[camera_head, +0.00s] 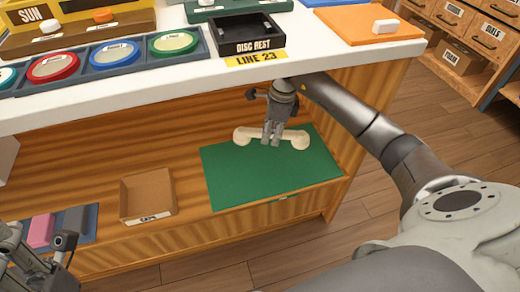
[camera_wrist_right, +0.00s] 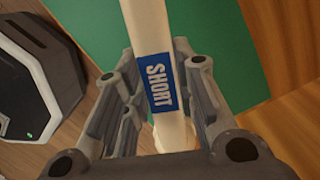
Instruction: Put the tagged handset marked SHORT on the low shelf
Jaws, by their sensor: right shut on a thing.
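The cream handset (camera_head: 295,138) is at the low shelf, over the green mat (camera_head: 265,187). In the right wrist view the handset's handle (camera_wrist_right: 150,35) carries a blue tag (camera_wrist_right: 157,82) reading SHORT. My right gripper (camera_head: 270,142) reaches down under the counter edge and is shut on the handset's handle. The handset lies roughly level across the mat; I cannot tell whether it touches it. The low shelf (camera_head: 185,232) is wood. My left gripper (camera_head: 38,268) is at the lower left, partly cut off, and its jaw state is unclear.
A cardboard tray (camera_head: 148,208) and a blue tray (camera_head: 88,222) with pink and grey blocks stand left on the shelf. The white counter (camera_head: 330,58) overhangs, holding colored dials, a black DISC REST tray (camera_head: 248,43) and a LINE 23 label (camera_head: 256,58).

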